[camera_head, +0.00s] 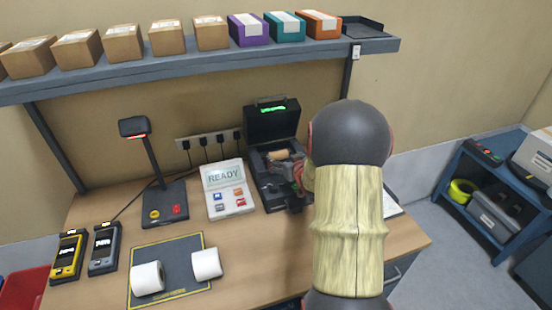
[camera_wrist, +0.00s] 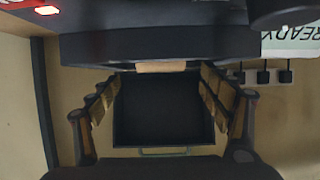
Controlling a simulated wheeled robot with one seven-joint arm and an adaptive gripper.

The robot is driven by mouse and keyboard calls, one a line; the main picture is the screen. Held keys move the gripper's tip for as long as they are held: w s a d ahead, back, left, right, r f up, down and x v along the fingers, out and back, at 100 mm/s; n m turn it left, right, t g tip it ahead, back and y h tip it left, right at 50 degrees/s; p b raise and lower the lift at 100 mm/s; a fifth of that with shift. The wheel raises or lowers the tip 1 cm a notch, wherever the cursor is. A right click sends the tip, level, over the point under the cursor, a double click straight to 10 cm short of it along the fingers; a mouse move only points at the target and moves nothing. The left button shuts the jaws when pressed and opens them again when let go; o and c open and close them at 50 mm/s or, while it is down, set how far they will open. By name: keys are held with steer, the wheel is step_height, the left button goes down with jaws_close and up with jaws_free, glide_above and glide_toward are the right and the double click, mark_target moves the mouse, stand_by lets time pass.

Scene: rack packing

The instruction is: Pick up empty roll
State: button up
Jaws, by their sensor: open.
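The empty roll (camera_head: 278,155) is a small brown cardboard core inside the black label printer (camera_head: 272,128), whose lid stands open at the back. My gripper (camera_head: 293,172) is over the printer's right side and partly hidden by my arm. In the wrist view my gripper (camera_wrist: 160,92) is open, its two fingers well apart with nothing held between them. A tan strip of the roll (camera_wrist: 161,66) shows there beyond the fingertips, at the edge of the dark printer body (camera_wrist: 158,45); most of it is hidden.
Two white rolls (camera_head: 148,277) lie on a grey mat (camera_head: 180,252) at the front left. A READY panel (camera_head: 230,190), a scanner stand (camera_head: 163,205) and two handheld devices (camera_head: 104,248) stand left of the printer. A shelf (camera_head: 200,62) with boxes runs above.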

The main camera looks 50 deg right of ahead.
mark_target(279, 155)
steer(key=shift+b+x, duration=0.9)
steer(key=shift+x, duration=2.25)
steer(key=shift+f, duration=0.1)
steer(key=shift+c, duration=0.4)
steer(key=c, duration=0.7)
steer(key=shift+c, duration=0.7)
